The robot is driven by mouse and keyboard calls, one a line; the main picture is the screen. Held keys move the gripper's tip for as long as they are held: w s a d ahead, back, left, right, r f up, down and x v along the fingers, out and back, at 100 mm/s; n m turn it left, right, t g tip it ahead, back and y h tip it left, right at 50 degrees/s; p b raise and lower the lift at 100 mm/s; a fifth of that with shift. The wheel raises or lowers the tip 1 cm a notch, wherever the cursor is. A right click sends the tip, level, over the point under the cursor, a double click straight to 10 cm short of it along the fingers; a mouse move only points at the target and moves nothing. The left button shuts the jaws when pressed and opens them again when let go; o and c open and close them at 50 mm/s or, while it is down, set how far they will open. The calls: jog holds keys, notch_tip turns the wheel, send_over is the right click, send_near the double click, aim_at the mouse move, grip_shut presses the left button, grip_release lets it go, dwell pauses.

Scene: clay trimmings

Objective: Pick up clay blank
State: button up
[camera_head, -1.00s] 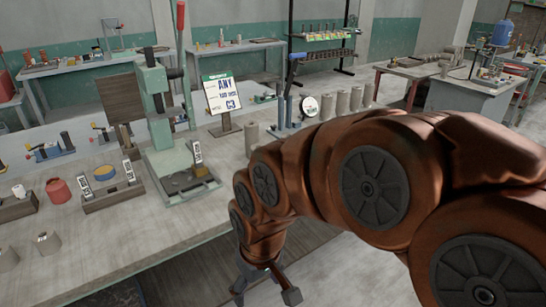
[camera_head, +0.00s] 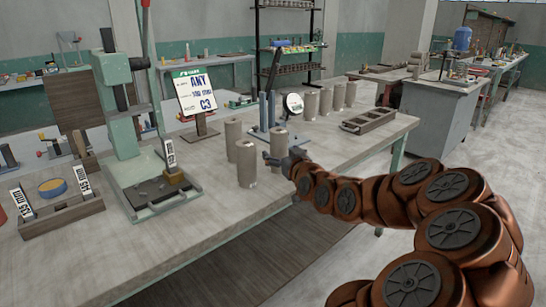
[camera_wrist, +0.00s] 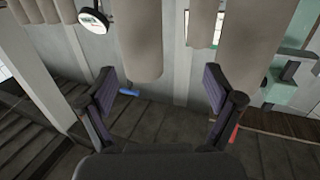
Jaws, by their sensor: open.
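Several grey clay blanks stand upright on the workbench. The nearest one (camera_head: 246,164) is just left of my gripper (camera_head: 280,162), with another (camera_head: 233,139) behind it and more (camera_head: 326,102) in a row farther back. In the wrist view my gripper (camera_wrist: 160,88) is open, with nothing between its fingers. One grey cylinder (camera_wrist: 140,40) shows beyond the gap between the fingers, and a larger one (camera_wrist: 246,45) stands to its right. I cannot tell which of the blanks in the head view these are.
A green press (camera_head: 125,150) stands left on the workbench (camera_head: 230,225). A sign (camera_head: 194,92) stands behind the blanks. A blue stand (camera_head: 270,125) and a round dial (camera_head: 293,104) are close behind my gripper. A slotted tray (camera_head: 368,121) lies to the right. The bench front is clear.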

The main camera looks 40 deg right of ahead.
aim_at(282, 141)
jog(key=shift+s+d+r+m+h, duration=0.15)
jog(key=shift+d+h, duration=0.15)
jog(key=shift+d, duration=0.3)
jog(key=shift+s+d+f+m+h, duration=0.15)
jog(key=shift+d+h, duration=0.15)
jog(key=shift+d, duration=0.25)
jog(key=shift+r+p+x, duration=0.15)
jog(key=shift+r+x, duration=0.1)
jog(key=shift+x, duration=0.8)
jog(key=shift+r+p+x, duration=0.1)
jog(key=shift+r+x, duration=0.1)
jog(key=shift+x, duration=0.85)
jog(key=shift+r+p+x, duration=0.15)
jog(key=shift+r+x, duration=0.1)
jog(key=shift+x, duration=1.6)
jog(key=shift+a, duration=0.1)
grip_shut()
